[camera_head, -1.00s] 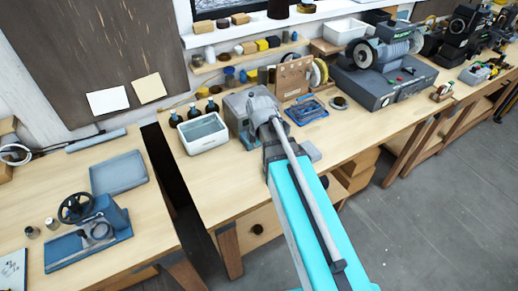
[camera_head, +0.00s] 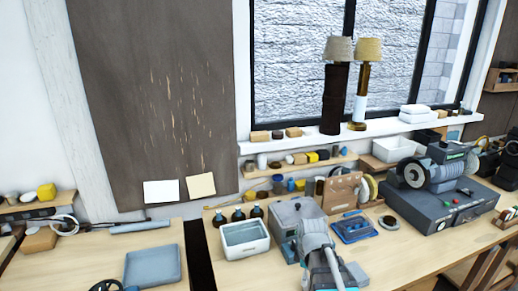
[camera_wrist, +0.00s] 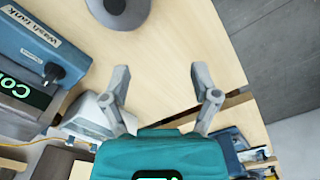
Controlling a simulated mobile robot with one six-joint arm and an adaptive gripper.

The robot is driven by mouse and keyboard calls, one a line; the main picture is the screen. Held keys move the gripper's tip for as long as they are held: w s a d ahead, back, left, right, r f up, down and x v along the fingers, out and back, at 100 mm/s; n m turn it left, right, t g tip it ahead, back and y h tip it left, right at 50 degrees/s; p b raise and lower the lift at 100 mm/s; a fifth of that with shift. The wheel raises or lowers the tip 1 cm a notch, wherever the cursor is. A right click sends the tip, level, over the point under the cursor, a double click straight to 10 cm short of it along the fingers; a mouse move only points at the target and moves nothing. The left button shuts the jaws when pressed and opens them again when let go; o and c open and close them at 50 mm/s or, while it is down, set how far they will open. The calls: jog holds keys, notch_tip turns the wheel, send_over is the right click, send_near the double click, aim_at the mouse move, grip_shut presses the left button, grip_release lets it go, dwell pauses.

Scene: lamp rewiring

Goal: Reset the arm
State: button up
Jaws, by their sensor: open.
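My arm (camera_head: 318,252) rises from the bottom centre of the head view, over the front of the middle bench. I cannot make out its fingertips there. In the wrist view my gripper (camera_wrist: 158,74) has its two grey fingers spread wide apart, with bare wooden bench top behind them and nothing between them. The teal gripper body fills the bottom centre of that view.
In the wrist view, a blue unit labelled "Wash tank" (camera_wrist: 42,50) is at left and a grey round object (camera_wrist: 122,8) at top. In the head view, two lamps (camera_head: 337,90) (camera_head: 364,85) stand on the sill. A white tub (camera_head: 245,238) and a grinder (camera_head: 440,195) stand on the bench.

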jog(key=s+d+f+m+b, duration=0.1)
jog(key=s+m, duration=0.4)
jog(key=m, duration=0.9)
jog(key=shift+s+d+f, duration=0.2)
jog(key=shift+s+d, duration=0.15)
jog(key=shift+d, duration=0.15)
dwell(0.5)
